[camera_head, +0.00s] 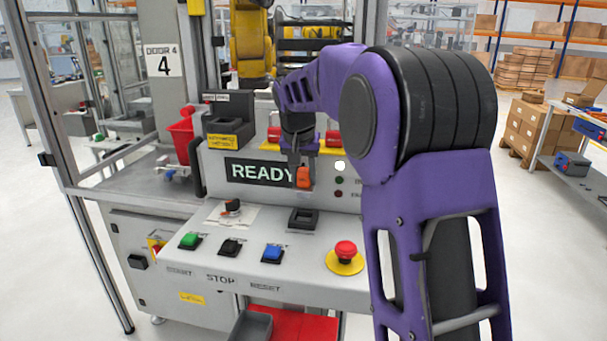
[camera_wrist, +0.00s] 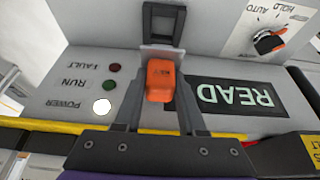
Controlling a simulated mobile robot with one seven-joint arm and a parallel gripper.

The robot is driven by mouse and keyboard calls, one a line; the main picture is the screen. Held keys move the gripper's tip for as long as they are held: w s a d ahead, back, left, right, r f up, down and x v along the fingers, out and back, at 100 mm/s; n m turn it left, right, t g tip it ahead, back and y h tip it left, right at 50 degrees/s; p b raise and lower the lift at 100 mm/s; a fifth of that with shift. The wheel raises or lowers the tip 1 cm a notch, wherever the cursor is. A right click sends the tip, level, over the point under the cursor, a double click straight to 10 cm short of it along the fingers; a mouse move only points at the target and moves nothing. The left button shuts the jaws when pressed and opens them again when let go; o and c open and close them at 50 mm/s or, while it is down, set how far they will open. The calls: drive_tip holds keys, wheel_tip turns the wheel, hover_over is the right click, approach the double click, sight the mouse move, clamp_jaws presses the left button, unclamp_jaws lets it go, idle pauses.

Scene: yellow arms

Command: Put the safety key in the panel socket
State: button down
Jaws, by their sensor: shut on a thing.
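The orange safety key (camera_head: 303,178) is held in my gripper (camera_head: 301,165), in front of the panel's upright face and above the sloping desk. In the wrist view the key (camera_wrist: 160,82) sits between the two fingers of my gripper (camera_wrist: 160,95), with a pale plate at its far end. The panel socket (camera_head: 303,218) looks like a black square frame on the sloping desk, below the key in the head view. In the wrist view the socket (camera_wrist: 163,22) lies just beyond the key's far end. A gap shows between key and socket in the head view.
A READY display (camera_head: 259,172) is beside the key. The desk has green (camera_head: 190,240), black (camera_head: 230,246) and blue (camera_head: 272,252) buttons, a rotary switch (camera_head: 232,208) and a red emergency stop (camera_head: 345,254). A black box (camera_head: 228,125) with a yellow label stands behind.

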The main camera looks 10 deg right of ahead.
sight(303, 197)
drive_tip(key=shift+f+b, duration=2.6)
drive_tip(key=shift+f, duration=0.95)
drive_tip(key=shift+c, duration=2.1)
unclamp_jaws()
drive_tip(key=p+v, duration=0.2)
drive_tip(key=v, duration=1.5)
drive_tip(key=shift+r+p, duration=0.2)
drive_tip(key=shift+p, duration=0.15)
drive_tip(key=shift+d, duration=0.15)
